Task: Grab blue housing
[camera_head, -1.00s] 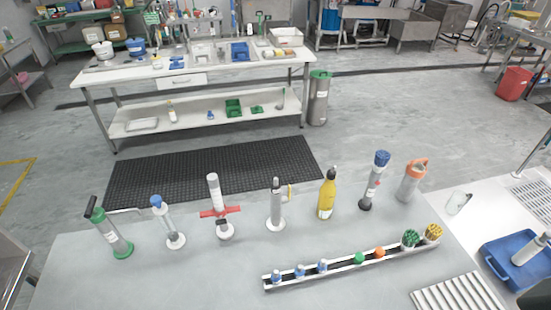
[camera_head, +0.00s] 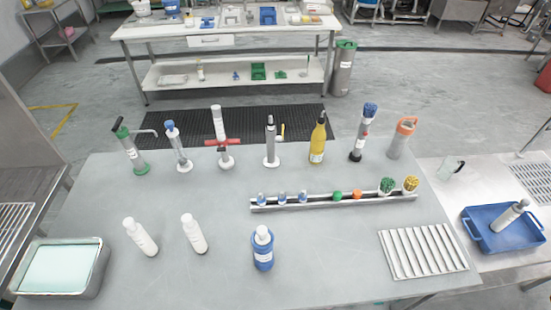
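Several blue things stand on the grey table (camera_head: 330,240), and I cannot tell which one is the blue housing. A blue bottle with a white cap (camera_head: 263,250) stands upright near the front middle. A clear tube with a blue top (camera_head: 178,148) stands on a white base in the back row at left. Small blue-capped pieces (camera_head: 282,197) sit at the left end of the long rail (camera_head: 330,203). Neither of my grippers is in view.
Two white bottles (camera_head: 194,235) stand left of the blue bottle. A steel tray (camera_head: 100,262) is at front left, a ribbed rack (camera_head: 420,252) at right. A blue tray (camera_head: 482,236) holds a bottle on the right table.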

